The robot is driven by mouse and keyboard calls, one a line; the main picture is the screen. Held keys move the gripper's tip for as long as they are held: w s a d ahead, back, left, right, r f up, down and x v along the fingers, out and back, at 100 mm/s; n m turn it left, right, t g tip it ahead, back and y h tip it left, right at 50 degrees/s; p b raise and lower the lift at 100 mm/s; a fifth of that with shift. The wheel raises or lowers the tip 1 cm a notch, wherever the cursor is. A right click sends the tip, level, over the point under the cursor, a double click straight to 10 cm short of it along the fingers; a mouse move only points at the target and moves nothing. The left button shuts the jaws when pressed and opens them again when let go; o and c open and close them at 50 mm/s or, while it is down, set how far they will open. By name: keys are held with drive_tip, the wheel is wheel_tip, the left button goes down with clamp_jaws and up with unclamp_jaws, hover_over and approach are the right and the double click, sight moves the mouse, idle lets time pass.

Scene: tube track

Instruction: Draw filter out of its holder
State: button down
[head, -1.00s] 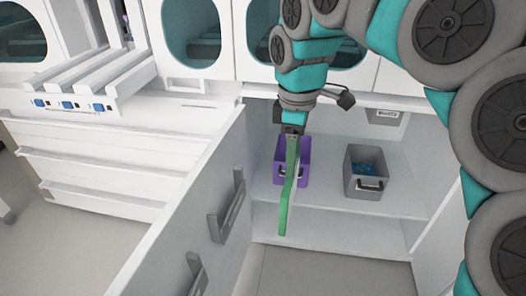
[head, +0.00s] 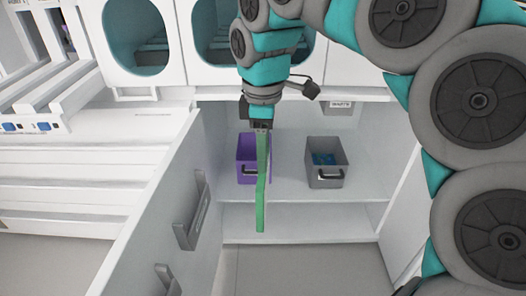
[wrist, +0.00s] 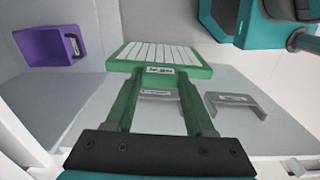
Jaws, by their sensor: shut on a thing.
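The filter is a green-framed panel (wrist: 160,56) with white pleats and a small label on its near edge, seen in the wrist view. My gripper (wrist: 156,80) is shut on this near edge, its two fingers reaching forward to it. In the head view the filter (head: 261,210) shows nearly edge-on as a narrow green strip hanging below my gripper (head: 262,172), in front of the open cabinet. No holder around the filter can be made out in either view. The exact finger contact is small and hard to see.
A purple bin (head: 246,150) stands behind the filter on the cabinet shelf (head: 300,218), with a grey bin (head: 326,178) holding blue items to its right. The open cabinet door (head: 160,225), with grey handles, stands at left. Floor in front is clear.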

drive_tip(key=shift+r+p, duration=0.9)
drive_tip(key=shift+r, duration=0.65)
